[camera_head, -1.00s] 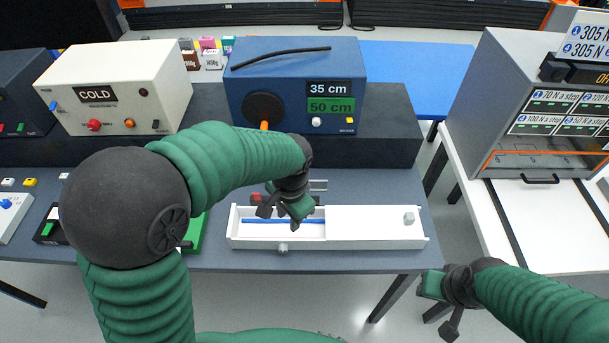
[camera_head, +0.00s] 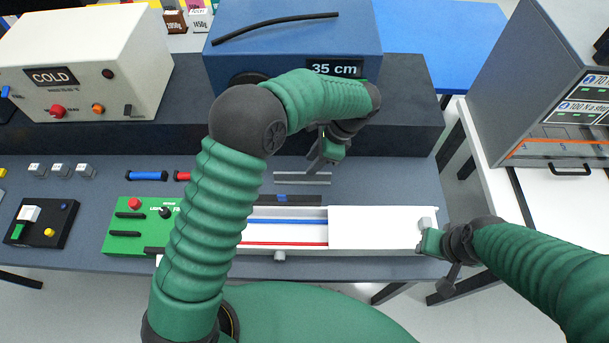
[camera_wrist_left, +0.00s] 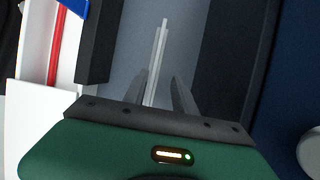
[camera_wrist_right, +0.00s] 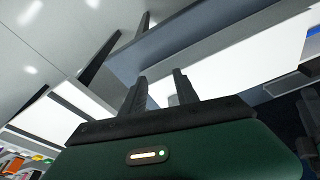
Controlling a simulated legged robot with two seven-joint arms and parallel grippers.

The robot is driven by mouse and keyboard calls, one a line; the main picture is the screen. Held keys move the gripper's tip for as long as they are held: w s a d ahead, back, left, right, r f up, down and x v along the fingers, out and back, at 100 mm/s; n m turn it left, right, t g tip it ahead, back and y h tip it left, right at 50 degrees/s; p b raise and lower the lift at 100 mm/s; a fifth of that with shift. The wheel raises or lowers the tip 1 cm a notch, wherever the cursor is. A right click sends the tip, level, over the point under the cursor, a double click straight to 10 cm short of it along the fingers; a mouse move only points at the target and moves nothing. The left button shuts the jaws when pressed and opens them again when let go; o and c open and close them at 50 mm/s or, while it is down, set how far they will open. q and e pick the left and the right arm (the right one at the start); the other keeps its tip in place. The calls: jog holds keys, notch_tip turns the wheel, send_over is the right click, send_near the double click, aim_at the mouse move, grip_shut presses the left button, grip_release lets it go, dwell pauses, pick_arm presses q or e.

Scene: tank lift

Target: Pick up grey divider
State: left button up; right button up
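The grey divider (camera_head: 302,179) lies on the table behind the long white tank (camera_head: 285,211). It looks like two thin parallel grey strips. My left gripper (camera_head: 322,160) is open above its right part. In the left wrist view, the pale divider (camera_wrist_left: 157,62) runs lengthwise in line with the gap between the fingers (camera_wrist_left: 162,92); I see no contact. My right gripper (camera_head: 432,258) is at the tank's right end, close to a grey knob (camera_head: 425,224) on the white cover (camera_head: 375,227). Its fingers (camera_wrist_right: 160,85) are apart in the right wrist view.
A blue machine (camera_head: 290,40) on a dark raised block (camera_head: 410,125) stands behind the divider. A blue bar (camera_head: 147,175) and a green control box (camera_head: 135,228) are to the left. A grey cabinet (camera_head: 540,90) stands at the right.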

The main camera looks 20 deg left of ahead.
aim_at(302, 174)
pick_arm(q)
jog(key=a+f, duration=0.1)
jog(key=s+a+f, duration=0.1)
jog(key=s+f, duration=0.1)
jog(key=f, duration=0.1)
jog(key=shift+a+p, duration=0.4)
jog(key=shift+f, duration=0.4)
jog(key=shift+w+d+f, duration=0.15)
jog(key=shift+d, duration=0.1)
jog(key=c, duration=0.4)
jog(key=shift+a, duration=0.25)
grip_shut()
